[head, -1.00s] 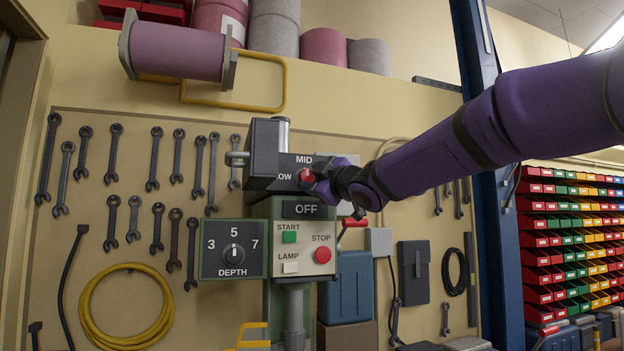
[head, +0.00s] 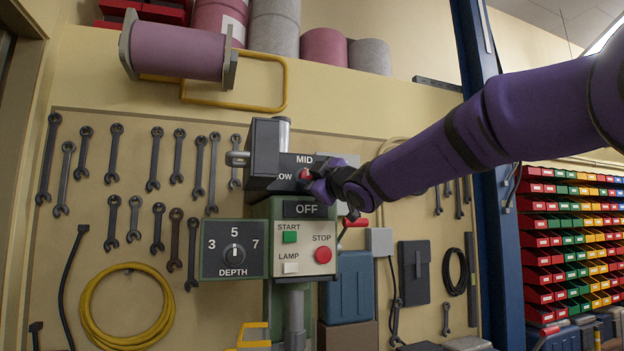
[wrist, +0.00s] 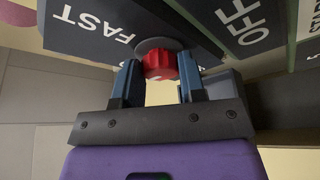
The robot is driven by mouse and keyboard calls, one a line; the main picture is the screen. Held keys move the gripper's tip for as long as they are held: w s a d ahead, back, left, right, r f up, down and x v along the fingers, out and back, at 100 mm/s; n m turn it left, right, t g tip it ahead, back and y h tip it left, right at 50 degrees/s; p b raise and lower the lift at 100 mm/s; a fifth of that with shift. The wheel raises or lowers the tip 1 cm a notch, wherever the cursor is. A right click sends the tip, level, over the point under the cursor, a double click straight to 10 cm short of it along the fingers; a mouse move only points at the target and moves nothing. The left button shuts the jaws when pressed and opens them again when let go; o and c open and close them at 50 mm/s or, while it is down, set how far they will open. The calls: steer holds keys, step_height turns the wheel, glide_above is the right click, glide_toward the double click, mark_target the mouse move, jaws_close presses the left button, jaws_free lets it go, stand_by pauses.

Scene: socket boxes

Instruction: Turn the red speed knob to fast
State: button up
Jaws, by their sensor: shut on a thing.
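The red speed knob (head: 304,174) sits on the dark panel of the machine head, below the word MID and to the right of a partly visible LOW. In the wrist view the knob (wrist: 160,66) is between my two blue fingertips, and the word FAST is on the panel to its upper left. My gripper (head: 309,177) comes in from the right and is shut on the knob; it also shows in the wrist view (wrist: 159,80). In the head view my gripper hides the panel right of the knob. I cannot clearly read where the knob's mark points.
Below is a control box with an OFF display (head: 306,210), a green START button (head: 289,237), a red STOP button (head: 323,255) and a LAMP switch (head: 291,268). A DEPTH dial (head: 233,254) is at its left. A red-tipped lever (head: 355,222) is close under my gripper.

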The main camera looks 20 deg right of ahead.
steer(key=m+t+h, duration=0.1)
steer(key=m+h, duration=0.1)
steer(key=m, duration=0.3)
steer(key=m+t+h, duration=0.1)
steer(key=m+h, duration=0.1)
steer(key=m, duration=0.3)
steer(key=m+h, duration=0.2)
steer(key=m, duration=0.3)
steer(key=shift+a+f+t+h, duration=0.25)
steer(key=shift+a+t+h, duration=0.1)
steer(key=shift+t+h, duration=0.05)
steer(key=shift+m, duration=0.5)
steer(key=o, duration=0.6)
steer(key=shift+o, duration=0.2)
steer(key=v, duration=1)
steer(key=shift+s+f, duration=0.2)
steer(key=shift+s, duration=0.15)
